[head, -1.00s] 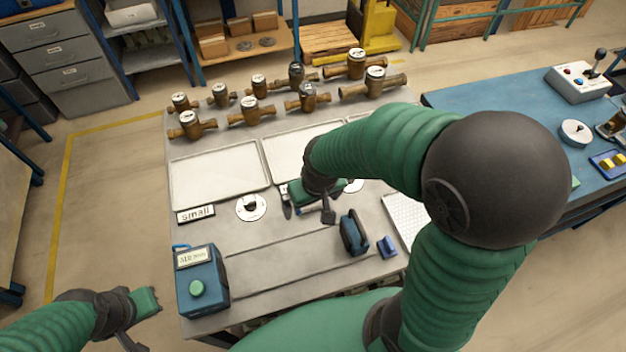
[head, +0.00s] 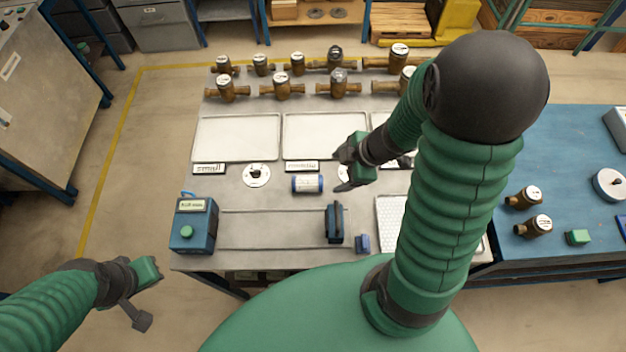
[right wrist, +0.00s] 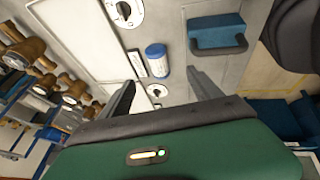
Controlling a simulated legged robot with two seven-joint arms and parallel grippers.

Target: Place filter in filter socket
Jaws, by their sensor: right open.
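A blue-and-white cylinder (head: 308,183), seemingly the filter, lies on its side on the grey bench (head: 275,228) in the head view. It also shows in the right wrist view (right wrist: 156,60), just beyond the fingertips. My right gripper (head: 339,174) is open and empty, just right of the cylinder, not closed around it. Its two dark fingers spread wide in the right wrist view (right wrist: 162,84). A round white disc with a dark centre (head: 256,175) is left of the cylinder; I cannot tell whether it is the socket. My left gripper (head: 150,292) hangs off the bench's front left.
A blue meter box (head: 194,224) stands at the front left. A dark blue handled block (head: 335,223) stands front centre. Pale trays (head: 236,137) and several brass meters (head: 281,86) are behind. A blue table (head: 560,150) is at right.

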